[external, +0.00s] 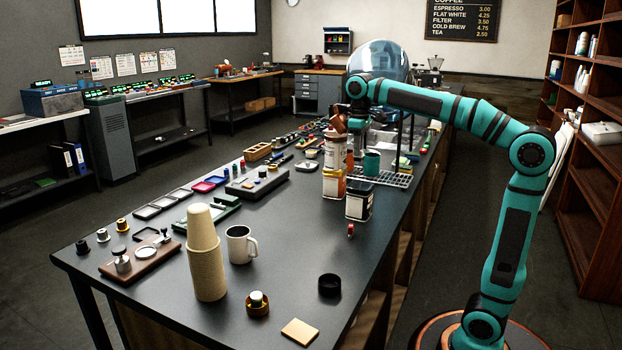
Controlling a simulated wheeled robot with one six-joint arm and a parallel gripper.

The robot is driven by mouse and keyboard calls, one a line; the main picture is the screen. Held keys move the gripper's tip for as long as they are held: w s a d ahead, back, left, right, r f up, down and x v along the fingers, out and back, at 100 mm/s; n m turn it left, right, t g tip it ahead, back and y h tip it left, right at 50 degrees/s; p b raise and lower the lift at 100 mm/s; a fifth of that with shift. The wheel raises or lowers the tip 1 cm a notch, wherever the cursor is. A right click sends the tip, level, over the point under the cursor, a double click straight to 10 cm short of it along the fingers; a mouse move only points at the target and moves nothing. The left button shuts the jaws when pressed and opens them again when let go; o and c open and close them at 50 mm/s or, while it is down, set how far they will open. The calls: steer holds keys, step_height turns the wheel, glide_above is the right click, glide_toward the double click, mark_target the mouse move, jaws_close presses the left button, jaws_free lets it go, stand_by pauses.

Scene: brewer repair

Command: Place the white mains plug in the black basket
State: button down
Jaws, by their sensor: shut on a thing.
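My gripper (340,124) is at the end of the teal arm, over the middle of the long counter and close above the stacked canisters (334,152). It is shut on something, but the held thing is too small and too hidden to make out. I cannot pick out the white mains plug. I cannot tell for sure which thing is the black basket. A dark slatted rack (396,180) lies right of the canisters, and a small round black open-topped piece (330,285) stands nearer the front.
A label-wrapped black tin (359,201) stands by the rack. A stack of tan cups (206,255) and a white mug (241,245) stand at the front left. Many small parts crowd the counter's far half. Bare counter (285,235) lies right of the mug.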

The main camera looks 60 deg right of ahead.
steer(key=w+a+f+n, duration=0.1)
steer(key=w+a+n, duration=0.1)
steer(key=a, duration=1.2)
steer(key=n, duration=0.7)
glide_above(330, 285)
steer(key=a, duration=0.1)
step_height(330, 285, down, 4)
steer(key=shift+s+f, duration=0.15)
steer(key=shift+f, duration=5.45)
steer(key=c, duration=1.3)
jaws_free()
